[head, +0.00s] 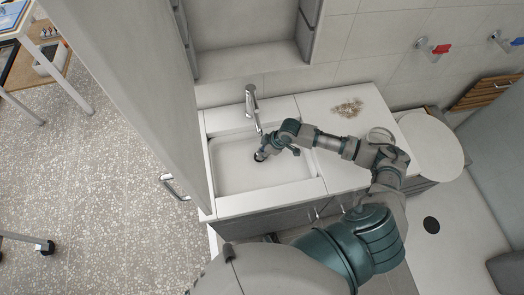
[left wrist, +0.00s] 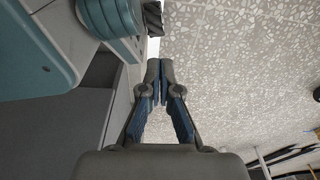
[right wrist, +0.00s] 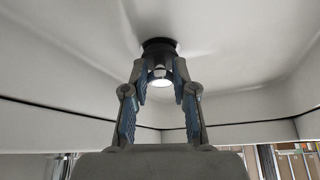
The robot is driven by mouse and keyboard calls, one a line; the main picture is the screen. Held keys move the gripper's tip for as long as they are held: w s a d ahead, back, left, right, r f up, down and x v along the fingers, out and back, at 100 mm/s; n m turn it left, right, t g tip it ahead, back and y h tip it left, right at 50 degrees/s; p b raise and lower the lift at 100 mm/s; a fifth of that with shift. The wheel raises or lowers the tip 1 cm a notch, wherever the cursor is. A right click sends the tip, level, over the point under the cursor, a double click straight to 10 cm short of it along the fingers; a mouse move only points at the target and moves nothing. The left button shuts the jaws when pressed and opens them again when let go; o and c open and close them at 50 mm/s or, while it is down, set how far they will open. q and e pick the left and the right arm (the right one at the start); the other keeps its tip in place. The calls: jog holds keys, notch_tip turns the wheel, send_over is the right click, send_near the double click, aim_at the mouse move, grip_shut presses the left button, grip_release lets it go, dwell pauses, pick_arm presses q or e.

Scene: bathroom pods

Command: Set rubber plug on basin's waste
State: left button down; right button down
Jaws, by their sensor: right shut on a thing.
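The white basin (head: 238,180) is set in the counter in the head view. My right gripper (head: 265,153) reaches down into it, close to its floor. In the right wrist view my right gripper (right wrist: 160,70) is shut on the rubber plug (right wrist: 158,45), a dark round piece beyond the fingertips against the pale basin surface. A bright round spot shows between the fingers. The waste cannot be told apart from the plug, and I cannot tell whether they touch. My left gripper (left wrist: 162,70) is shut and empty above the speckled floor, outside the head view.
The tap (head: 251,100) stands at the basin's back edge, close to my right gripper. A small brownish pile (head: 348,108) lies on the counter to the right. A tall panel (head: 135,80) with a handle stands left of the basin. A round white lid (head: 430,145) is farther right.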

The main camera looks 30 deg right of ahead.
jog(key=shift+a, duration=0.45)
jog(key=shift+d+f, duration=0.2)
jog(key=c, duration=1.1)
grip_release()
jog(key=shift+d, duration=0.2)
jog(key=shift+o, duration=0.9)
jog(key=shift+d+f, duration=0.1)
jog(key=shift+d, duration=0.2)
jog(key=shift+a+r, duration=0.2)
jog(key=shift+r, duration=0.05)
jog(key=shift+a+v, duration=0.25)
jog(key=shift+v, duration=1)
pick_arm(q)
jog(key=shift+s+a+f+p, duration=0.3)
jog(key=shift+s+f+p, duration=0.15)
jog(key=shift+s, duration=0.3)
jog(key=shift+s+a+f+p, duration=0.3)
jog(key=shift+s+f, duration=0.15)
jog(key=shift+s, duration=0.3)
pick_arm(e)
jog(key=v, duration=0.9)
jog(key=shift+r, duration=0.3)
